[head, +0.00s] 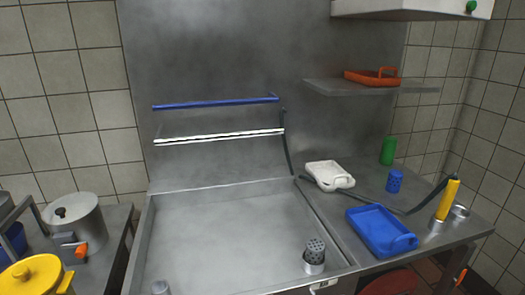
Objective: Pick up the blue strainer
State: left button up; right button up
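A small blue cylinder with a speckled or perforated side, which looks like the blue strainer (395,181), stands upright on the right-hand counter. It is between the green container and the blue tray, apart from both. Neither of my grippers is in view, and nothing is seen touching the blue strainer.
A blue tray (378,231), a white tray (325,175), a green container (388,150) and a yellow-handled hose tool (448,200) are on the right counter. A grey perforated cup (315,250) stands in the wide metal basin (220,225). A shelf (350,88) overhangs the counter's back.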

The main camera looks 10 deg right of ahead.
aim_at(395, 178)
jog(key=z, duration=1.3)
